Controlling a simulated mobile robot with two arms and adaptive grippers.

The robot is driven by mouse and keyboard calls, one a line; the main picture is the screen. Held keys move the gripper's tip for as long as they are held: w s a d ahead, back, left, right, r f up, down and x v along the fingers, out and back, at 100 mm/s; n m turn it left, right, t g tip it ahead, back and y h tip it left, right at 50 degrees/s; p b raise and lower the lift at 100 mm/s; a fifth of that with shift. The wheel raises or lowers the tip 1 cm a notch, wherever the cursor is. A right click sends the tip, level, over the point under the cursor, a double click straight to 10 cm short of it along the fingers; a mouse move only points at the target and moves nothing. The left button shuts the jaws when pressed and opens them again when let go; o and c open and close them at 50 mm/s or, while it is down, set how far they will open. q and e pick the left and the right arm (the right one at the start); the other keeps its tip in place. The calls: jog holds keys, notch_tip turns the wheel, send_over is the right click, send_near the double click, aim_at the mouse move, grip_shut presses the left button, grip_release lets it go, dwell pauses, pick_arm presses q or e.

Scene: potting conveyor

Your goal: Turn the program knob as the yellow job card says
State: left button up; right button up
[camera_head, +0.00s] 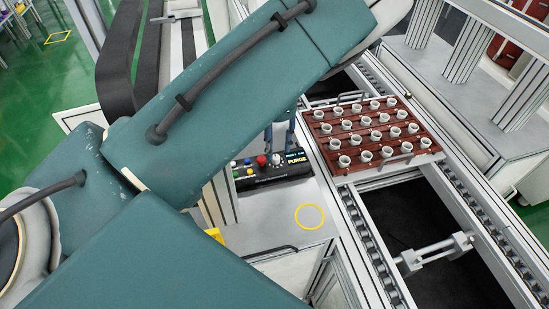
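The control box (272,182) stands on the grey bench in the middle of the view. It carries a red button (262,160), smaller coloured buttons and a small display (295,158) whose lower line reads PURGE; its upper line is too small to read surely. My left arm crosses the view and hides much around the box. My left gripper (280,143) points down at the back of the box, near the red button and display; its fingers are mostly hidden. I cannot make out the knob or whether the gripper touches it. No readable yellow job card shows. My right gripper is not in view.
A brown tray (348,174) with many white pots sits on the conveyor to the right. A yellow ring (310,216) marks the clear bench top in front of the box. Yellow pieces (215,235) show at the bench's left. The conveyor's rail (373,250) runs beside the bench.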

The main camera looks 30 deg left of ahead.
aim_at(276, 157)
pick_arm(q)
notch_tip(276, 157, down, 4)
jog(key=shift+w+f+b, duration=0.1)
jog(key=shift+b, duration=0.9)
jog(key=shift+f, duration=0.1)
jog(key=shift+c, duration=0.5)
grip_shut()
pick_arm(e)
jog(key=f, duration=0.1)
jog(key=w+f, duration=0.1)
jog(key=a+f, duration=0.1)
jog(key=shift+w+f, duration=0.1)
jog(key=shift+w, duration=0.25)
